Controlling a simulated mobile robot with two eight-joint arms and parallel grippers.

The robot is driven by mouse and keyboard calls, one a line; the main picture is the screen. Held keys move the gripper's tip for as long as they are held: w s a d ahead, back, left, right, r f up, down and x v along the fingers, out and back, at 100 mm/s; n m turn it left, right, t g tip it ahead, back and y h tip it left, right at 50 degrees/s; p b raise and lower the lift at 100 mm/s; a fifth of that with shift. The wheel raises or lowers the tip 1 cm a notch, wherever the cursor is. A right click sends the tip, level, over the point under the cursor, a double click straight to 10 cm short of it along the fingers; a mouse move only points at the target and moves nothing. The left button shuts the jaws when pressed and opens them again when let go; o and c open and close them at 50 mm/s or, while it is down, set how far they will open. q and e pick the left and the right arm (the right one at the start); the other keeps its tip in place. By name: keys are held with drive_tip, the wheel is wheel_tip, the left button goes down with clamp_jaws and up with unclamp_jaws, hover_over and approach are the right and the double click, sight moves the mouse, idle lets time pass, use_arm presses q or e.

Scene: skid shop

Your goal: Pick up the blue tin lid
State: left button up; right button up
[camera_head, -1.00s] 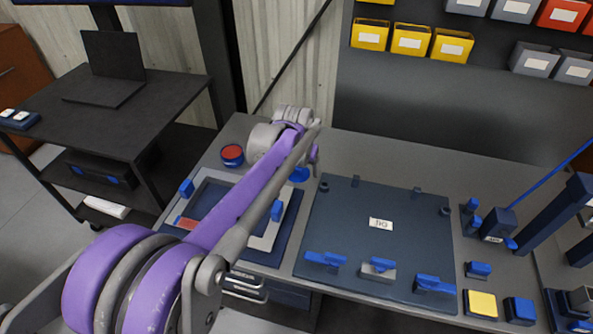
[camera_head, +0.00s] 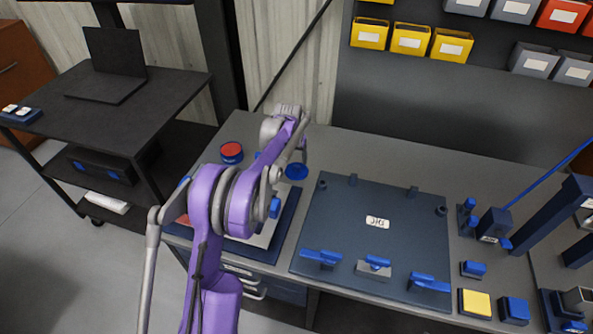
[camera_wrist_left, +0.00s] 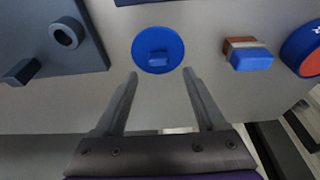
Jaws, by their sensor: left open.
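The blue tin lid (camera_head: 297,171) is a small round disc lying on the grey bench, between the tin and the dark jig plate. In the left wrist view the lid (camera_wrist_left: 174,36) shows a raised blue knob at its middle. My left gripper (camera_wrist_left: 160,74) is open, its two fingertips apart just short of the lid's near edge, with nothing between them. In the head view the left gripper (camera_head: 303,152) hangs over the bench just behind the lid. My right gripper is not in view.
A red-topped blue tin (camera_head: 232,152) stands left of the lid. A blue-and-brown block (camera_wrist_left: 250,57) lies between them. The dark jig plate (camera_head: 340,225) with blue clamps is to the right. Bench behind the plate is clear.

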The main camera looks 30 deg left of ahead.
sight(297, 166)
use_arm(q)
drive_tip(key=x, duration=0.4)
drive_tip(key=shift+d+f, duration=0.2)
drive_tip(key=shift+f, duration=0.2)
clamp_jaws()
